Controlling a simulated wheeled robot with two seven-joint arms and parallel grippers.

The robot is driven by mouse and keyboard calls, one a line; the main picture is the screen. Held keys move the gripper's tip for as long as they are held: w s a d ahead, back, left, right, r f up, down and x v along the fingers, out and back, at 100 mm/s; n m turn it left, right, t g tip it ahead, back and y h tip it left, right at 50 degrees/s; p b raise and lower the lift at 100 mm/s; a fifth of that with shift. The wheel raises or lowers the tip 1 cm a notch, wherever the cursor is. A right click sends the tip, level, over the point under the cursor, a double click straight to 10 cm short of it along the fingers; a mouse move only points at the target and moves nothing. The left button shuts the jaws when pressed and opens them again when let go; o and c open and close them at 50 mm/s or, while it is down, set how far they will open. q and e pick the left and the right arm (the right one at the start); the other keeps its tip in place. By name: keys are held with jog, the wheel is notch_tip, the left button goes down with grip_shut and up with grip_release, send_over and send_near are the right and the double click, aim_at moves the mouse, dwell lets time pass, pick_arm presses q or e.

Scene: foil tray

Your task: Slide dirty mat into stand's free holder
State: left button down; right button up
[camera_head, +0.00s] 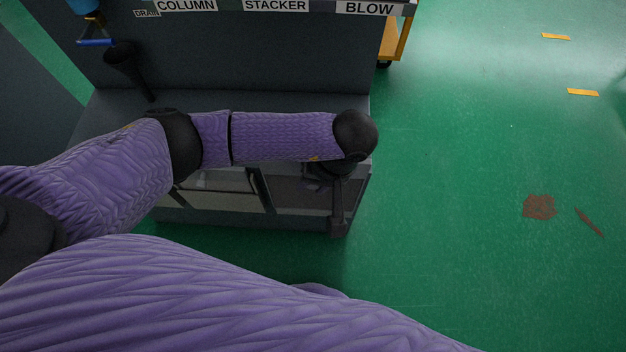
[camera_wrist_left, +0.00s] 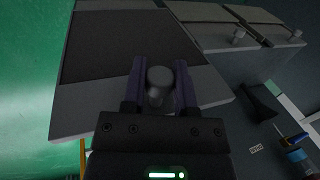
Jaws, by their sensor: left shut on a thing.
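In the left wrist view, the purple fingers of my left gripper (camera_wrist_left: 160,88) stand either side of a grey knob (camera_wrist_left: 160,76) and are shut on it. The knob is on the light grey border of a wide dark panel (camera_wrist_left: 130,42), which looks like the dirty mat. In the head view my left gripper (camera_head: 318,186) is at the right end of the cabinet front, largely hidden by my forearm. The dark panel (camera_head: 298,197) shows just left of it. I cannot tell which part is the free holder. My right gripper is out of view.
Paler panels (camera_wrist_left: 205,12) with knobs (camera_wrist_left: 238,36) lie beside the dark one. A grey cabinet (camera_head: 240,55) with labels stands behind, with a black funnel (camera_head: 124,60) at left. Green floor (camera_head: 470,180) to the right is open, with a brown stain (camera_head: 539,206).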

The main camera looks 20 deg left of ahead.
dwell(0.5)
pick_arm(q)
jog(key=shift+w+a+f+b, duration=0.15)
jog(key=shift+w+a+b, duration=0.05)
jog(key=shift+w+b, duration=0.45)
jog(key=w+b, duration=0.1)
jog(key=w+a+b, duration=0.1)
jog(key=w, duration=0.1)
jog(key=shift+w, duration=0.3)
dwell(0.7)
